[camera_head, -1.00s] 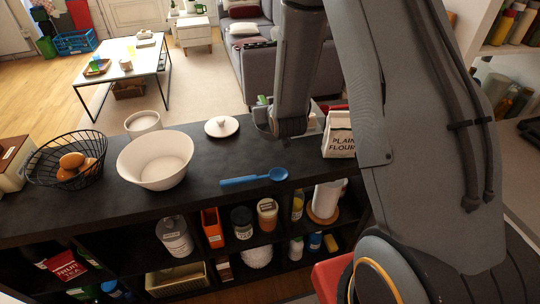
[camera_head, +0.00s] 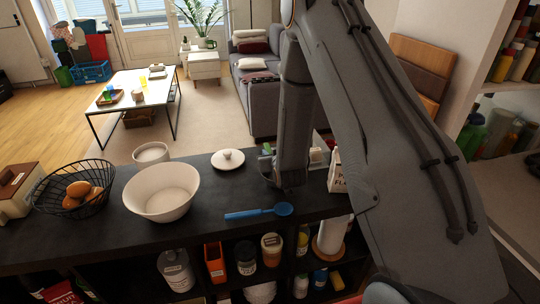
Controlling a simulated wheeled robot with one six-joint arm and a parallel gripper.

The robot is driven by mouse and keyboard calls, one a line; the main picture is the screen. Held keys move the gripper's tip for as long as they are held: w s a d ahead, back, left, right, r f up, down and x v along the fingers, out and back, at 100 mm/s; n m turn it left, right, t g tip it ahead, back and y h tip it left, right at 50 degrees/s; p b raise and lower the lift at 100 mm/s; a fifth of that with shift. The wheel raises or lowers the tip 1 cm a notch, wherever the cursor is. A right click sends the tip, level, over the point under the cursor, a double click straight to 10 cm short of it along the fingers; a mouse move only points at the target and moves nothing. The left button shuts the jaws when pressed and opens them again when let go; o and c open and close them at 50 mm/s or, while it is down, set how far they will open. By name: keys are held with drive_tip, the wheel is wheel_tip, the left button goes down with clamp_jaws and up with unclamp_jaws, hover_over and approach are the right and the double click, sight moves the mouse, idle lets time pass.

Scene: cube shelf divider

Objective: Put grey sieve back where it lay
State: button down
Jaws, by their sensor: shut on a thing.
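My gripper (camera_head: 268,165) shows only in part at the end of my arm, over the far right of the dark shelf top (camera_head: 225,232). My wrist link hides most of its jaws. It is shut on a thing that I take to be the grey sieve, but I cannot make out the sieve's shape. A small green patch shows beside the wrist; I cannot tell what it belongs to.
Bare room lies left of the spoon.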

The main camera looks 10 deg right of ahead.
drive_tip(key=shift+f, duration=0.4)
drive_tip(key=shift+f, duration=0.2)
drive_tip(key=c, duration=1.6)
unclamp_jaws()
drive_tip(key=shift+r, duration=0.1)
